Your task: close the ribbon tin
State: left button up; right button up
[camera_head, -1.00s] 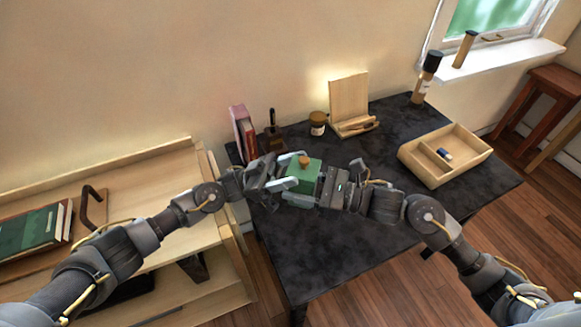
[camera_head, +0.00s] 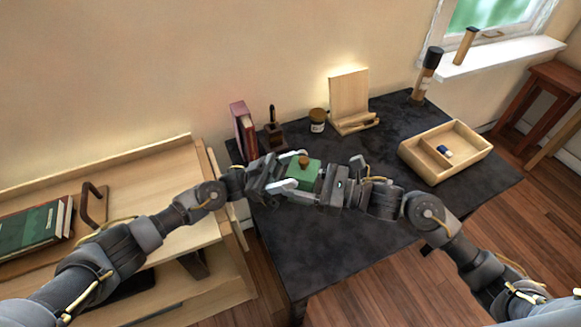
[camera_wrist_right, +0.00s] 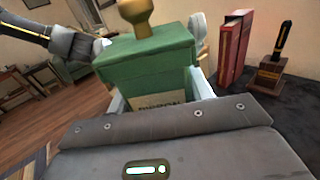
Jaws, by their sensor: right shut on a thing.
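The ribbon tin is a small green box with a paper label (camera_wrist_right: 160,103) on its front, partly readable. Its green lid (camera_wrist_right: 148,42) has a round wooden knob (camera_wrist_right: 136,12) and sits over the tin body. The lid also shows in the head view (camera_head: 302,172). My right gripper (camera_wrist_right: 160,100) is shut on the tin body, one pale finger on each side, holding it above the table. My left gripper (camera_head: 287,178) reaches in from the left, its pale fingers close against the tin. Its grip is partly hidden, and I cannot tell whether the lid is fully seated.
The dark table (camera_head: 310,250) is clear in front. Red books (camera_head: 243,130), a stamp on a wooden block (camera_head: 274,133), a small jar (camera_head: 317,120) and a wooden stand (camera_head: 348,95) are behind. A divided wooden tray (camera_head: 480,152) stands right. A shelf unit (camera_head: 150,175) is left.

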pick_arm(q)
jog(key=shift+o, duration=1.3)
jog(key=shift+a, duration=0.1)
jog(key=w+a, duration=0.4)
jog(key=a, duration=0.8)
jog(key=shift+w+f, duration=0.35)
